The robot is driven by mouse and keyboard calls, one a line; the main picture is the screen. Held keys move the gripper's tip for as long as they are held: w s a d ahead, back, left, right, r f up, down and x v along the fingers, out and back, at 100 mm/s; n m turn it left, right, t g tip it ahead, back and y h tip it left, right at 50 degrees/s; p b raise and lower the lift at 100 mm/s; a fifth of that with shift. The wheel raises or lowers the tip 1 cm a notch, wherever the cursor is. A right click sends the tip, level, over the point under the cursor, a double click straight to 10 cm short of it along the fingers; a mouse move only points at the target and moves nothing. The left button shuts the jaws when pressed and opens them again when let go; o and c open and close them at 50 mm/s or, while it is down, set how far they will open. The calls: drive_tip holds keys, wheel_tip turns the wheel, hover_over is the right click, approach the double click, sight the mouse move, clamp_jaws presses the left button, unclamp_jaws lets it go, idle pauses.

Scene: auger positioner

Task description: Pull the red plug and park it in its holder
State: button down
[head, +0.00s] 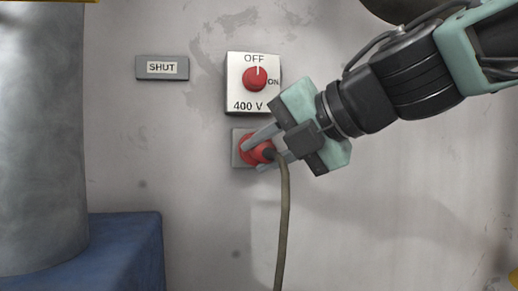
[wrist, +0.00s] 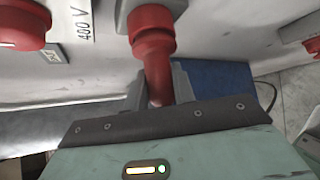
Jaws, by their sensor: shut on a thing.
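The red plug (head: 262,152) sits at the grey socket plate (head: 237,157) on the wall, below the 400 V switch, and its brown cable (head: 284,220) hangs down. My gripper (head: 257,155) is shut on the plug, one finger on each side. In the wrist view the narrower rear of the red plug (wrist: 157,75) lies between the fingers (wrist: 159,88), and its wide front meets the grey socket (wrist: 124,12). I see no clear gap between plug and socket. I cannot make out a holder for certain.
The switch box (head: 238,92) has a red knob (head: 254,78) with its mark toward OFF. A SHUT sign (head: 162,68) is to its left. A grey column (head: 40,140) stands on a blue base (head: 125,250) at left. A red part (wrist: 312,44) shows at the wrist view's right edge.

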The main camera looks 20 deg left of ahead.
sight(272, 150)
drive_tip(key=shift+s+d, duration=0.55)
drive_tip(key=shift+s, duration=0.3)
drive_tip(key=shift+s+d, duration=0.2)
drive_tip(key=shift+s, duration=0.1)
drive_tip(key=shift+s+d, duration=0.15)
drive_tip(key=shift+s, duration=0.2)
drive_tip(key=shift+s+d, duration=0.25)
drive_tip(key=shift+s, duration=0.15)
drive_tip(key=shift+s+d+r+p, duration=0.1)
drive_tip(key=shift+s+d+p, duration=0.3)
drive_tip(key=shift+s, duration=0.1)
drive_tip(key=w+d+f+b, duration=0.4)
drive_tip(key=d+f+b, duration=0.4)
drive_tip(key=f+b, duration=0.5)
drive_tip(key=w+d+f+b, duration=0.5)
drive_tip(key=d+f+b, duration=0.3)
drive_tip(key=f+b, duration=0.6)
drive_tip(key=w+d+f+b, duration=0.5)
drive_tip(key=f+b, duration=0.9)
drive_tip(key=f, duration=0.9)
drive_tip(key=d, duration=0.3)
drive_tip(key=shift+w, duration=0.1)
